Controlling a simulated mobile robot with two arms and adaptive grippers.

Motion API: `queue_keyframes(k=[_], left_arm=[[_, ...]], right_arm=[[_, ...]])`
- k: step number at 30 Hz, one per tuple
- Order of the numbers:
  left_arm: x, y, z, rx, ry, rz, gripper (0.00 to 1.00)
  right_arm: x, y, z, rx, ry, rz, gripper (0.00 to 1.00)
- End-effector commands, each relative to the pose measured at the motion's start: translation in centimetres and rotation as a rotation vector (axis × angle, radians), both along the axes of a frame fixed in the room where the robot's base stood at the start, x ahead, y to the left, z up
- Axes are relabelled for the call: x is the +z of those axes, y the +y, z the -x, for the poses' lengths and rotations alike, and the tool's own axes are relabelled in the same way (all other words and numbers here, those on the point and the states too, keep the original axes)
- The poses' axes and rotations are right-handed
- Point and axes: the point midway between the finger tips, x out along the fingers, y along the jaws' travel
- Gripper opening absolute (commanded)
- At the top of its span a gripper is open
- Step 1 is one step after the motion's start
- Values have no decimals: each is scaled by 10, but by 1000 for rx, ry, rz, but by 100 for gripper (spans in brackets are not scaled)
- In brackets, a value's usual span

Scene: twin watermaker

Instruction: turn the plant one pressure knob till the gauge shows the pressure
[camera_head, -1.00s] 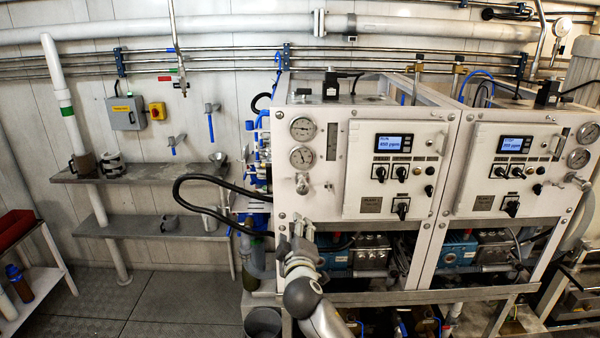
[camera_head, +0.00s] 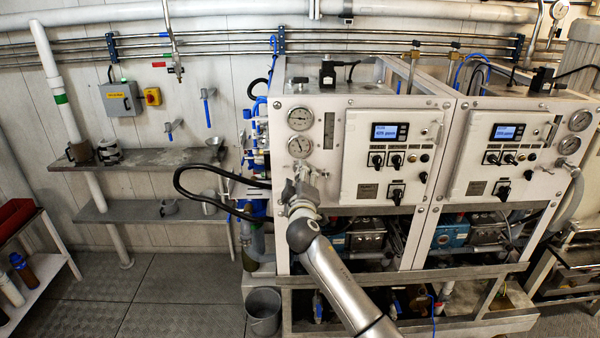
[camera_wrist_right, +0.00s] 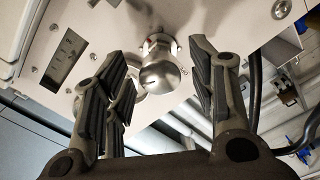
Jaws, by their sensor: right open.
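The plant one panel (camera_head: 341,135) is the left white cabinet front. Its round metal pressure knob (camera_wrist_right: 160,76) shows in the right wrist view, between my open fingers and beyond their tips, with visible gaps on both sides. In the head view the knob (camera_head: 300,166) is partly hidden by my right gripper (camera_head: 303,182), which is just below and in front of it. An upper gauge (camera_head: 300,118) and a lower gauge (camera_head: 300,146) sit above the knob; their readings are too small to tell. My left gripper is not in view.
A control box (camera_head: 389,155) with a lit display and black switches stands right of the gauges. The twin panel (camera_head: 500,160) is further right. A black hose (camera_head: 190,190) loops out at the left. A bucket (camera_head: 263,312) stands on the floor below.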

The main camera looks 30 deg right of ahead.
Motion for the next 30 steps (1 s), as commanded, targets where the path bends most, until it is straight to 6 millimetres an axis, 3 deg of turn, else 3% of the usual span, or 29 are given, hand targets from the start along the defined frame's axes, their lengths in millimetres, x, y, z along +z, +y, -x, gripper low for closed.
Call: queue_keyframes(k=[6, 17, 28, 30], left_arm=[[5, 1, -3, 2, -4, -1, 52], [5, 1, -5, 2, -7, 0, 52], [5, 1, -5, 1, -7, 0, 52], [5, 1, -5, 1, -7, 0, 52]], right_arm=[[0, -8, -12, 0, 1, 1, 52], [-1, -9, -15, 1, 1, 0, 52], [-1, -9, -15, 1, 1, 0, 6], [-1, -9, -15, 1, 0, -1, 6]])
